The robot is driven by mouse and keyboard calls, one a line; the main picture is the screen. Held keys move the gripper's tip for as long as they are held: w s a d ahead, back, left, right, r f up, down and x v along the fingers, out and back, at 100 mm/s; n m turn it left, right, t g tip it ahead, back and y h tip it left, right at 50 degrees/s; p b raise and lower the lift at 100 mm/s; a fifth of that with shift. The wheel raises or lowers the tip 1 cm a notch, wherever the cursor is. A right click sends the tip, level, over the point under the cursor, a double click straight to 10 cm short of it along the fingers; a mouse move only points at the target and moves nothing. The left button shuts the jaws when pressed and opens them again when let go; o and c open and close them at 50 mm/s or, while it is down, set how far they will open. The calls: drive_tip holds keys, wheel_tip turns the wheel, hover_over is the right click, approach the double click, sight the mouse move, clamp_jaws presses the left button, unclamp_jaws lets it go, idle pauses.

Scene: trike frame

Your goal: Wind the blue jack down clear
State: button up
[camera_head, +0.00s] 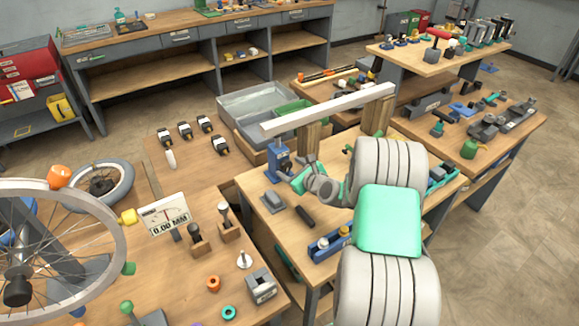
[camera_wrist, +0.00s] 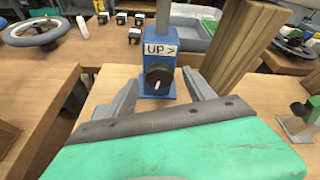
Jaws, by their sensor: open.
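The blue jack (camera_head: 279,161) stands upright on the workbench under the left part of a long pale beam (camera_head: 330,110). In the wrist view the jack (camera_wrist: 158,85) shows an "UP >" label (camera_wrist: 161,50) and a dark knob (camera_wrist: 159,75) with a pale pointer on its front. A metal post rises from its top; its upper end is out of the wrist view. My gripper (camera_wrist: 160,92) is open, its two grey fingers on either side of the jack's lower front. I cannot tell whether they touch it. In the head view my gripper (camera_head: 300,178) is just right of the jack.
Wooden blocks (camera_head: 308,138) stand under the beam; one post (camera_wrist: 245,45) is close right of my gripper. A grey block (camera_head: 273,202) and a dark bar (camera_head: 305,215) lie in front of the jack. A grey bin (camera_head: 255,100) is behind. A green-topped clamp (camera_wrist: 303,115) is at right.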

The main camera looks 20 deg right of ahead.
drive_tip(key=shift+w+a+f, duration=0.15)
drive_tip(key=shift+w+f, duration=0.05)
drive_tip(key=shift+w, duration=0.35)
drive_tip(key=c, duration=1.4)
